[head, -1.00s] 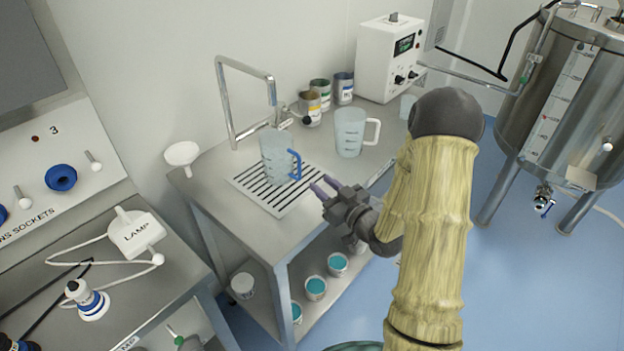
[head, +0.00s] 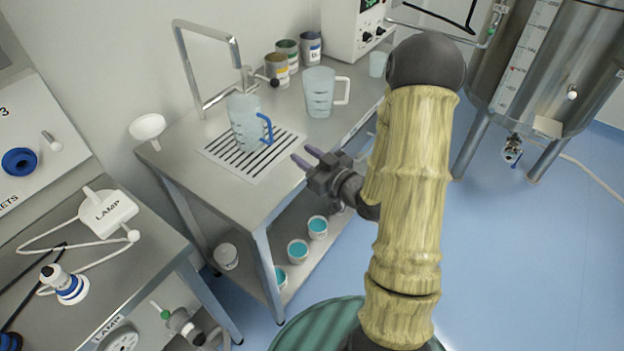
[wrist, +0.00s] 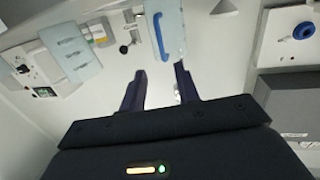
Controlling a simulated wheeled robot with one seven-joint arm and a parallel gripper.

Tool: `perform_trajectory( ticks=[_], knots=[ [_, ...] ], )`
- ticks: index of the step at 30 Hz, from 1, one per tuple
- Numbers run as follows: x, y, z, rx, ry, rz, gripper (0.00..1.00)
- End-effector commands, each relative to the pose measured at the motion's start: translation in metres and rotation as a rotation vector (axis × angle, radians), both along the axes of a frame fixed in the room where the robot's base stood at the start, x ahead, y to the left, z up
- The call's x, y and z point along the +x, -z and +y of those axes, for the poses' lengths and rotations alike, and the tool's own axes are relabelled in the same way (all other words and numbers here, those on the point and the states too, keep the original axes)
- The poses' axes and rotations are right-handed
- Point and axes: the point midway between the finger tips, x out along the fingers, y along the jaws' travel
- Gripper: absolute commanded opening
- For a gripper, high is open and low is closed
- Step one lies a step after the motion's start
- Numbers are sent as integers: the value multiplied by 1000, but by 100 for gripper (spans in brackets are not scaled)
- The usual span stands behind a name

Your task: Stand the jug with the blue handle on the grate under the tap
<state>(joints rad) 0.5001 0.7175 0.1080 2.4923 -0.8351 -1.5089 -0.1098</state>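The jug with the blue handle (head: 244,121) stands upright on the slotted grate (head: 236,167), below the spout of the bent metal tap (head: 207,27). Its blue handle points right, toward my gripper. My gripper (head: 309,158) is open and empty, apart from the jug, to its right near the bench's front edge. In the wrist view the two dark fingers (wrist: 157,84) are spread with nothing between them. The jug (wrist: 166,28) shows beyond them at the top, with its blue handle clear of the fingers.
A second jug with a white handle (head: 320,92) stands to the right on the bench. Several cans (head: 277,70) stand behind it. A white funnel (head: 147,127) is at the bench's left end. Small pots (head: 298,250) sit on the lower shelf. A steel tank (head: 540,70) stands at right.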

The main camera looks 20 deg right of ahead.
Motion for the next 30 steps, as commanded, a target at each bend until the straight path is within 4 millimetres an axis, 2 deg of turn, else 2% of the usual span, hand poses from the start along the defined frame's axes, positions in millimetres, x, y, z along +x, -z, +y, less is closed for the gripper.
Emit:
perform_trajectory(
  ticks=[8,14,20,25,30],
  knots=[
    [2,16,5,-201,75,270,32],
    [-16,21,-1,-306,172,505,32],
    [-52,18,-2,-348,271,742,32],
    [-95,11,6,-336,337,948,32],
    [-144,1,22,-295,369,1147,32]
  ],
)
